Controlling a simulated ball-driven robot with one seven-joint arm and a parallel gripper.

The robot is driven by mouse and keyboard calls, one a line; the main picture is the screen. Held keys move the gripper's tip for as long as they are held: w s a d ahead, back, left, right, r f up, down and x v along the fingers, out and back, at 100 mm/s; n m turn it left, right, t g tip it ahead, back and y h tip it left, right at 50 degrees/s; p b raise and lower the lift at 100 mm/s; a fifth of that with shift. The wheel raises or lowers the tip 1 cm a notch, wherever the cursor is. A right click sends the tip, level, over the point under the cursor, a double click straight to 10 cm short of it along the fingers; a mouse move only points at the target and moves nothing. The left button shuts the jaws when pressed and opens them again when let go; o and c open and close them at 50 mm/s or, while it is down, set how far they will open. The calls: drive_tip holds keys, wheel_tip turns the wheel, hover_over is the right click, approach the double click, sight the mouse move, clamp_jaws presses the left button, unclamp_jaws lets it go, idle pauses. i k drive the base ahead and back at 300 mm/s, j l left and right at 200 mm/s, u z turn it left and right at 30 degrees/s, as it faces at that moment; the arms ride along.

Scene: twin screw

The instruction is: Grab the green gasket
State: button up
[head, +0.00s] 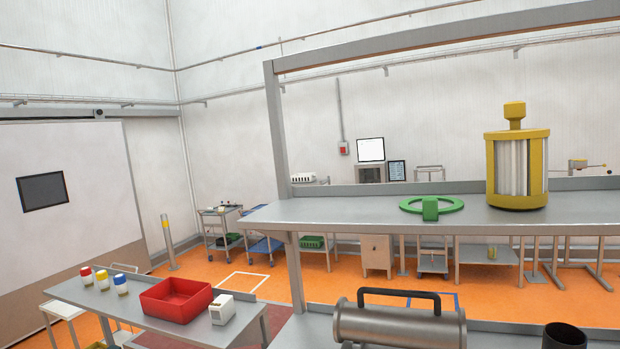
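The green gasket (456,206) is a flat green ring with a block-shaped tab at its front. It lies on the upper grey shelf (350,212), near the shelf's front edge and left of a yellow-framed cylinder. Nothing covers it. My gripper is not in view, so I cannot see whether it is open or shut.
The yellow cylinder (517,165) stands right of the gasket. A shelf post (278,130) rises to the left. Below lies a grey canister with a black handle (400,322). A red bin (176,297) and several small jars stand on a table at lower left.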

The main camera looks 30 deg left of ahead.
sight(429, 211)
drive_tip(key=u, duration=0.15)
drive_tip(key=i, duration=1)
drive_tip(key=j, duration=0.1)
